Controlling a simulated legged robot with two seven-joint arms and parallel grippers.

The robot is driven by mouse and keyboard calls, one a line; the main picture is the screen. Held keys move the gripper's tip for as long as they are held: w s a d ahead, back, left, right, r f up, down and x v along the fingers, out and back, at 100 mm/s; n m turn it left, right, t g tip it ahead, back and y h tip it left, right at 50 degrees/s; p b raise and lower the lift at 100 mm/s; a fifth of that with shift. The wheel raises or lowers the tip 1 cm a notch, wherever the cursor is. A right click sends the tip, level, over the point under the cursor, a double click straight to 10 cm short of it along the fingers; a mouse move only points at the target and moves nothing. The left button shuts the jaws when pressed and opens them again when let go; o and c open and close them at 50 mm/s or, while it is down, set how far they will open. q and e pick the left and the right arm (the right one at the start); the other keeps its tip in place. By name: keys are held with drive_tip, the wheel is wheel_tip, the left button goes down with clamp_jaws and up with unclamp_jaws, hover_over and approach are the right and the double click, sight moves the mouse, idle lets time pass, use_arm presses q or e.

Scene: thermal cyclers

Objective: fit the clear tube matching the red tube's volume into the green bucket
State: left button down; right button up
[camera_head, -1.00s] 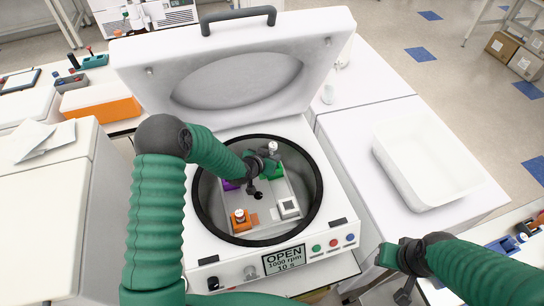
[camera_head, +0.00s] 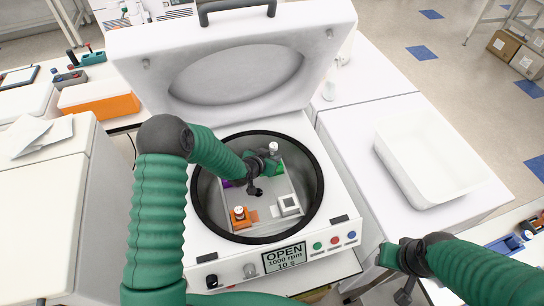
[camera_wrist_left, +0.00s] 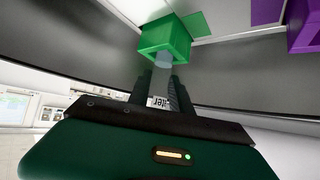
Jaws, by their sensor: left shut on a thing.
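My left gripper (camera_head: 264,165) reaches down into the open centrifuge bowl and is shut on a clear tube (camera_wrist_left: 163,60). The tube's white cap (camera_head: 273,147) shows above the fingers in the head view. The tube's far end meets the green bucket (camera_wrist_left: 166,36) in the wrist view; I cannot tell how deep it sits. In the head view the green bucket (camera_head: 279,169) is partly hidden by the gripper. An orange bucket (camera_head: 240,218) holds a white-capped tube (camera_head: 238,211). No red tube is clearly visible. My right gripper (camera_head: 403,258) is at lower right, its fingers unclear.
The centrifuge lid (camera_head: 235,75) stands open behind the bowl. A white bucket (camera_head: 289,204) and a purple bucket (camera_wrist_left: 303,28) share the rotor. The dark bowl rim (camera_head: 318,190) surrounds the left gripper. A white tray (camera_head: 430,165) stands on the right counter.

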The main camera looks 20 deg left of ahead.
use_arm(q)
drive_tip(key=shift+f+b, duration=0.85)
drive_tip(key=shift+f, duration=0.25)
drive_tip(key=c, duration=1.1)
unclamp_jaws()
drive_tip(key=shift+r, duration=0.1)
drive_tip(key=shift+s, duration=0.15)
drive_tip(key=v, duration=1.6)
drive_tip(key=shift+s+r, duration=0.2)
drive_tip(key=shift+r, duration=0.05)
drive_tip(key=shift+s, duration=0.1)
drive_tip(key=s+g, duration=0.2)
drive_tip(key=s, duration=0.3)
drive_tip(key=s+d+n+g+y, duration=0.1)
drive_tip(key=s+g, duration=0.2)
drive_tip(key=s, duration=0.3)
drive_tip(key=s+d+r+n+g+y, duration=0.1)
drive_tip(key=s+g, duration=0.1)
drive_tip(key=s, duration=0.4)
drive_tip(key=shift+g, duration=0.4)
